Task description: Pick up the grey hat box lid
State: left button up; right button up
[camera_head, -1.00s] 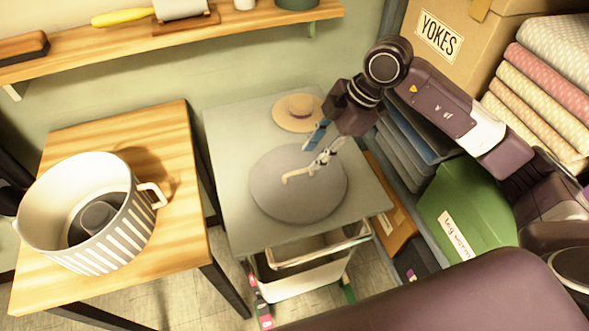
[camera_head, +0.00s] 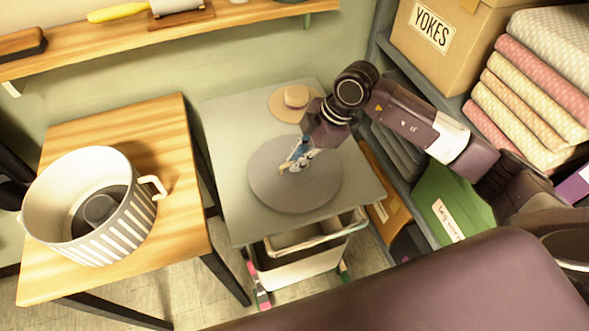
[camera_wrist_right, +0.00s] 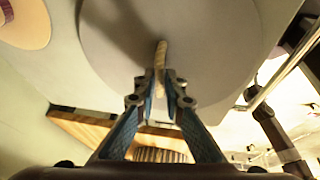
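The grey hat box lid (camera_head: 268,190) is a flat round disc with a pale rope-like handle (camera_wrist_right: 161,55) at its middle. It lies flat on the grey table (camera_head: 225,130). My right gripper (camera_head: 292,163) reaches down over the lid from the upper right. In the right wrist view its two blue fingers (camera_wrist_right: 161,82) have drawn close together on either side of the handle and look shut on it. The gripper hides part of the handle in the head view. My left gripper is not in view.
A straw hat (camera_head: 296,97) lies behind the lid. A striped round box (camera_head: 113,228) with a side handle stands on the wooden table (camera_head: 165,125) at left. A shelf with a green box (camera_head: 443,198) and folded cloths (camera_head: 520,95) borders the right. A bin (camera_head: 300,262) is under the grey table.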

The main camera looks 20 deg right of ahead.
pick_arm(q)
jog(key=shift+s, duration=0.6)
pick_arm(e)
grip_shut()
jog(key=shift+r, duration=0.1)
